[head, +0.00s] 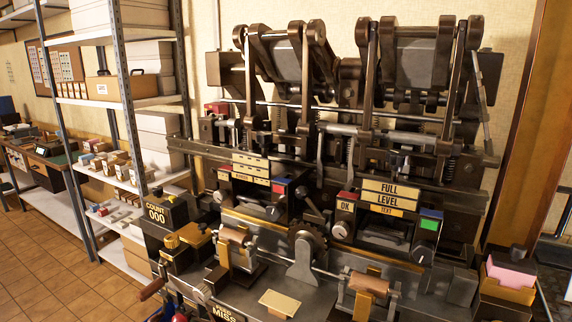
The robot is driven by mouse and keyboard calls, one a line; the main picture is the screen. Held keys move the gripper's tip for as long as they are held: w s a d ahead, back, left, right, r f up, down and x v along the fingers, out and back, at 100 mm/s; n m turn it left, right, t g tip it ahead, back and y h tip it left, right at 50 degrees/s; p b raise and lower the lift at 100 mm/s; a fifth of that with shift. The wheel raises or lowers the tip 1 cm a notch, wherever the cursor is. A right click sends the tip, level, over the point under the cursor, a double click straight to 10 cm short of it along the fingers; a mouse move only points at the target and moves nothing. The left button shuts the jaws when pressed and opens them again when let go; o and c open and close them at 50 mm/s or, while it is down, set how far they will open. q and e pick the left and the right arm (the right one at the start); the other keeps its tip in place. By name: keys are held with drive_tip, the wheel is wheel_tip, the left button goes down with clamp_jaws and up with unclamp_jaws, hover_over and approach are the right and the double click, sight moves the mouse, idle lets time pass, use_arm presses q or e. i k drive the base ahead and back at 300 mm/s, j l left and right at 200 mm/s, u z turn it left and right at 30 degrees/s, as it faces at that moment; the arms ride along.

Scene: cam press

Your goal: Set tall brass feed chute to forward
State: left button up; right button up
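A large dark metal press machine (340,150) fills the middle and right. Two brass upright pieces with copper-coloured rollers stand on its front deck: a left one (223,256) and a right one (363,304), nearer to me. Either could be a feed chute; I cannot tell which is the tall brass one or which way it is set. A smaller brass block (195,237) sits on a dark box further left. Neither of my grippers is in view.
A black box marked COUNT 000 (156,214) and a wooden crank handle (152,289) are at the deck's left. A flat cream plate (279,303) lies front centre. A pink-topped box (510,272) stands at right. Metal shelving (125,110) is at left, beside open tiled floor (45,270).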

sight(539, 144)
drive_tip(key=k+l+z, duration=0.25)
drive_tip(key=l, duration=0.8)
drive_tip(key=i+l+z, duration=0.2)
drive_tip(key=l, duration=0.8)
drive_tip(key=k+l, duration=0.1)
drive_tip(key=l, duration=0.2)
